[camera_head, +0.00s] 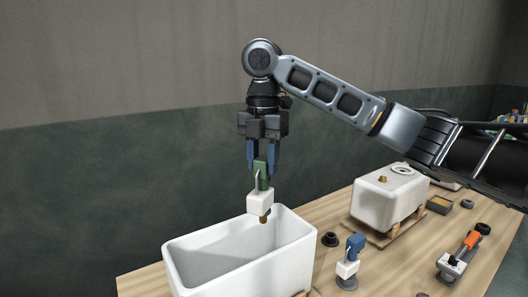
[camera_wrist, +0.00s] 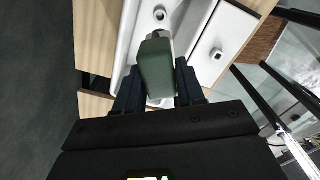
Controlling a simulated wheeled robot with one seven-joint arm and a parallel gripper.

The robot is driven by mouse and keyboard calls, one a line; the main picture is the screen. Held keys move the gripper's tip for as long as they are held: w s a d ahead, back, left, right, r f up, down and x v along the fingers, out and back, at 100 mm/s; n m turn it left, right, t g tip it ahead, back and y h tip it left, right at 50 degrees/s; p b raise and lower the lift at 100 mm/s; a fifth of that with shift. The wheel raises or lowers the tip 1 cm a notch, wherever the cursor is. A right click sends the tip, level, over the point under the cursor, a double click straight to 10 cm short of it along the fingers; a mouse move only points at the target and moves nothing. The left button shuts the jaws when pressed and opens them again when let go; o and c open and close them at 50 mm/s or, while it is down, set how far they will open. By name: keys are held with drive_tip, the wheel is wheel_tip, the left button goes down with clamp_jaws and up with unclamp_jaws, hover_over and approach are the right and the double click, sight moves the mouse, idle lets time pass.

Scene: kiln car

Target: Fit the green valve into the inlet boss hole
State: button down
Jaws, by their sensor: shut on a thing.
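The green valve (camera_head: 260,190) has a green top, a white body and a brass lower tip. My gripper (camera_head: 263,166) is shut on its green top and holds it upright, tip down, above the open white tank (camera_head: 185,262). In the wrist view the green top (camera_wrist: 155,68) sits between the blue fingers of my gripper (camera_wrist: 158,90) and hides much of the tank beneath. A round raised boss with a dark hole (camera_wrist: 159,14) shows in the white tank there, apart from the valve. In the head view the tank's near wall hides its floor and any boss.
A blue-topped valve (camera_head: 349,262) stands right of the tank, near a black ring (camera_head: 330,240). A closed white tank (camera_head: 385,203) sits on wooden supports behind.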

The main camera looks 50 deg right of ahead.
wheel_tip(320, 180, down, 12)
drive_tip(key=shift+d+r+b, duration=0.1)
drive_tip(key=shift+d+b, duration=0.05)
drive_tip(key=shift+b, duration=0.5)
drive_tip(key=shift+s, duration=0.1)
drive_tip(key=shift+f+b, duration=1.2)
drive_tip(key=shift+f, duration=1.15)
drive_tip(key=shift+f, duration=0.35)
drive_tip(key=shift+f+b, duration=0.9)
drive_tip(key=shift+f, duration=0.7)
idle(0.3)
drive_tip(key=c, duration=0.6)
unclamp_jaws()
